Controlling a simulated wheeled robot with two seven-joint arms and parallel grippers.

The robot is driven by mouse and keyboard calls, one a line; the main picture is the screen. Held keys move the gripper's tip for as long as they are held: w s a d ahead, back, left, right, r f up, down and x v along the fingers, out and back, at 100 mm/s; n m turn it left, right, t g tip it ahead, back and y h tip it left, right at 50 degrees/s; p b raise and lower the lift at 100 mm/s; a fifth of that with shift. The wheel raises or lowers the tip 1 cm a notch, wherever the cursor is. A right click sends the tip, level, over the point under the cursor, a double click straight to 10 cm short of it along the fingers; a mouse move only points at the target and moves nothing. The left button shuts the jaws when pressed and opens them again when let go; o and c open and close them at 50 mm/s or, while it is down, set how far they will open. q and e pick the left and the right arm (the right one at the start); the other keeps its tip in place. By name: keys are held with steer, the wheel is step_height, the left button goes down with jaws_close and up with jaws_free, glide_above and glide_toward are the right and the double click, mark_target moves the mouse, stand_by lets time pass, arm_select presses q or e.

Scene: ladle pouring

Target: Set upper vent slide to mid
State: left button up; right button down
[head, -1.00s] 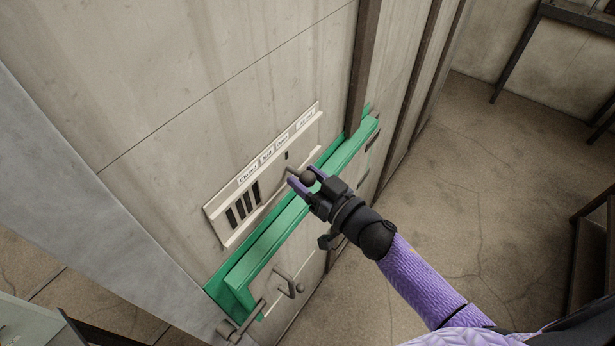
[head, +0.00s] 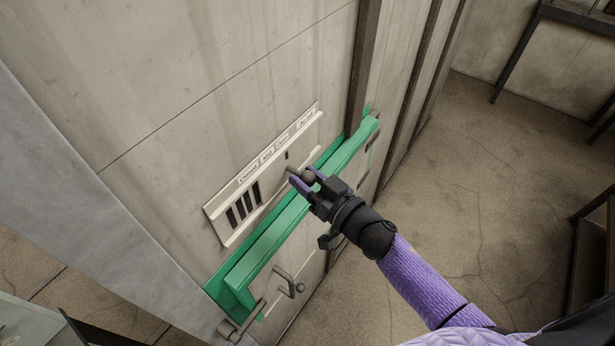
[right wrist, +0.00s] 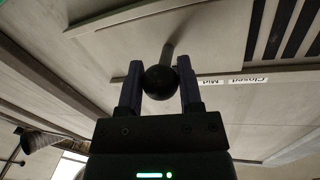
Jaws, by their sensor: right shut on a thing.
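The upper vent slide panel (head: 233,201) is a pale plate on the wall with dark slots at its left end. Labels above it read Closed (head: 248,175), Mid (head: 267,157) and Open (head: 282,141), with a further label to the right. My right gripper (head: 307,179) is shut on the slide's round dark knob (head: 306,176), right of the slots. In the right wrist view the knob (right wrist: 160,82) on its metal stem sits between the two fingers, near the Mid label (right wrist: 211,81). My left gripper is not in view.
A green frame (head: 262,248) runs along the wall just below the panel. Below it are a bent metal handle (head: 287,284) and a small knob. Open concrete floor (head: 470,180) lies to the right, with dark furniture at the far right edge.

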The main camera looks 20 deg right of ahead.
mark_target(277, 179)
stand_by(0.5)
steer(key=s+a+p, duration=0.1)
steer(key=s+a, duration=0.1)
steer(key=shift+a, duration=0.3)
steer(key=shift+s+a, duration=0.3)
steer(key=shift+a, duration=0.05)
steer(key=shift+c, duration=1.4)
jaws_free()
